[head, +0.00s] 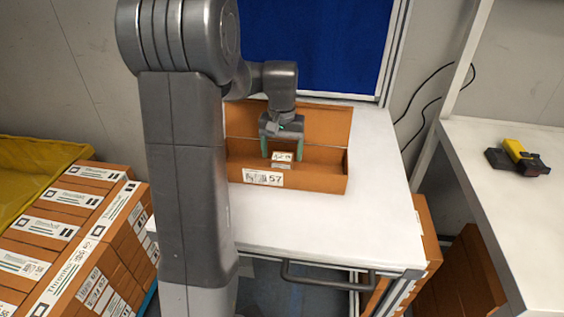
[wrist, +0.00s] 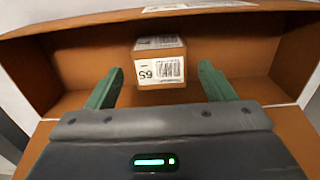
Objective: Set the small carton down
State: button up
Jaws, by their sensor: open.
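In the head view the small carton (head: 282,158) shows between my fingers, partly hidden. My gripper (wrist: 158,85) has its two green fingers apart, one to each side of the carton, with gaps between them and it. In the head view my gripper (head: 281,150) reaches down into the open box (head: 320,183), which is labelled 57.
The open box stands on a white cart top (head: 300,225) with its lid raised behind. Stacked labelled cartons (head: 45,228) and a yellow bin (head: 40,165) are at the left. A yellow and black scanner (head: 522,155) lies on the white right-hand table (head: 510,205).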

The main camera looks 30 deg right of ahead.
aim_at(282, 158)
notch_tip(282, 158, up, 7)
jog(key=shift+r, duration=0.1)
dwell(0.6)
